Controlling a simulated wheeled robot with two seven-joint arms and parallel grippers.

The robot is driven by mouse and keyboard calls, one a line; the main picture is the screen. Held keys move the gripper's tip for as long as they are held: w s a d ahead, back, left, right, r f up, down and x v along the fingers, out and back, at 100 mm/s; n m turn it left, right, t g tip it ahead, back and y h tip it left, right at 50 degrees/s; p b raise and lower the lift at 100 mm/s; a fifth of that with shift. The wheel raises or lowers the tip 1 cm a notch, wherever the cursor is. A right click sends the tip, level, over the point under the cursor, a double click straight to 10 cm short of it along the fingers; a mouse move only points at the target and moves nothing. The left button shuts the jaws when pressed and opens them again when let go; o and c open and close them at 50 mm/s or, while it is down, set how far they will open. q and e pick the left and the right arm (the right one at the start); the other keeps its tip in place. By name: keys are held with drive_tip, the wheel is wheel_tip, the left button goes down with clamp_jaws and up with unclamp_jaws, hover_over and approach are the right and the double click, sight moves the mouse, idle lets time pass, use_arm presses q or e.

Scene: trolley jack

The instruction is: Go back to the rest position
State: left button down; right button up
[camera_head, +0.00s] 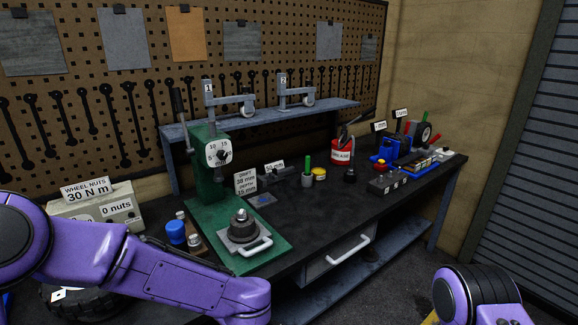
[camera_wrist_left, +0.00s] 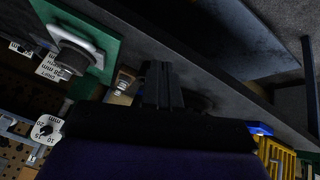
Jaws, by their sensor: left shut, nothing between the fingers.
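My left arm (camera_head: 170,278) crosses the lower left of the head view, in front of the bench. Its gripper does not show there. In the left wrist view my left gripper (camera_wrist_left: 162,78) has its dark fingers together, with nothing between them. The green press base (camera_wrist_left: 88,35) and the drawer lie close by in that view, apart from the fingers as far as I can tell. Part of my right arm (camera_head: 478,292) shows at the lower right of the head view; its gripper is out of view.
The dark workbench (camera_head: 330,215) carries a green press (camera_head: 208,160), a blue-capped jar (camera_head: 176,232), a wheel-nut box (camera_head: 115,212), a red grease tin (camera_head: 341,152) and a blue jack (camera_head: 388,150). A drawer handle (camera_head: 347,250) sticks out in front.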

use_arm(q)
drive_tip(key=s+a+f+m+t+b, duration=0.1)
drive_tip(key=s+a+f+b, duration=0.3)
drive_tip(key=f, duration=0.6)
drive_tip(key=s+a+f+b, duration=0.2)
drive_tip(key=s+a+f, duration=0.3)
drive_tip(key=f, duration=0.6)
drive_tip(key=s+a+f+m+g+b, duration=0.1)
drive_tip(key=s+a+f+g+b, duration=0.1)
drive_tip(key=s+f, duration=0.5)
drive_tip(key=s+a+f+m+g+b, duration=0.1)
drive_tip(key=s+a+f+b, duration=0.4)
drive_tip(key=s, duration=0.8)
wheel_tip(320, 180, down, 3)
drive_tip(key=shift+s+a+m+g, duration=0.2)
drive_tip(key=shift+a+m+g, duration=0.2)
drive_tip(key=shift+a+m, duration=0.35)
